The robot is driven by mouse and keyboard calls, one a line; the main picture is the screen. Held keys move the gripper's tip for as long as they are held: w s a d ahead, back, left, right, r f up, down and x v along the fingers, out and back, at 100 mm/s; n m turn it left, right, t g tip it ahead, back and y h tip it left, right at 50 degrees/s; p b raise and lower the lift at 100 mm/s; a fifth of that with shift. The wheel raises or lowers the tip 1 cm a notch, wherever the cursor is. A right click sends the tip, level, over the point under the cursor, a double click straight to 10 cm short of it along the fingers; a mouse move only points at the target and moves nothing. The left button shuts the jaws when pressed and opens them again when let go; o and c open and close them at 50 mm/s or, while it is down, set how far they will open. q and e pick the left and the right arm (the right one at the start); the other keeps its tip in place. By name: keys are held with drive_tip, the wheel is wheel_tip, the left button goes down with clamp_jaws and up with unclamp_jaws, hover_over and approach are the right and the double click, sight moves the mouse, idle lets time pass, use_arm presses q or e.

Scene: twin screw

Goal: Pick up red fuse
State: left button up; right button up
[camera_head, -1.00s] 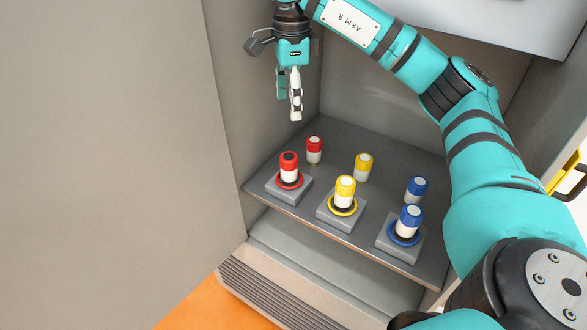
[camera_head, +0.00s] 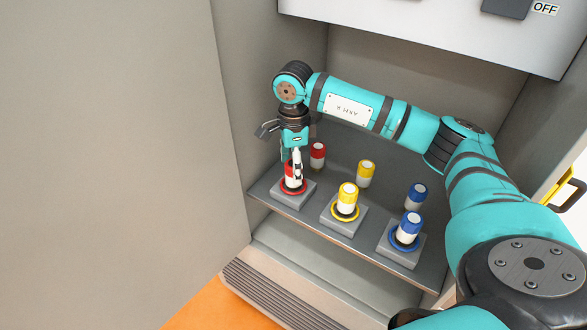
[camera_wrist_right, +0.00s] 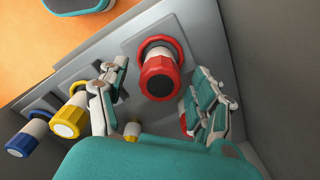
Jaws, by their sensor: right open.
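The front red fuse (camera_head: 290,178) stands upright in a grey block with a red ring at the left of the shelf; in the head view my right gripper partly covers it. In the right wrist view this red fuse (camera_wrist_right: 158,78) shows its dark round top. My right gripper (camera_head: 292,168) points down at it, open, with one finger on each side and a visible gap to each in the wrist view (camera_wrist_right: 157,68). A second red fuse (camera_head: 318,154) stands behind it on the shelf; a finger mostly hides it in the wrist view. My left gripper is not in view.
Yellow fuses (camera_head: 347,196) and blue fuses (camera_head: 409,229) stand to the right, the front ones in ringed blocks. The shelf (camera_head: 318,235) sits in a cabinet with a grey wall (camera_head: 235,120) close at left and an overhanging panel (camera_head: 430,35) above.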

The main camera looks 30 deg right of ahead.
drive_tip(key=shift+f, duration=0.75)
clamp_jaws()
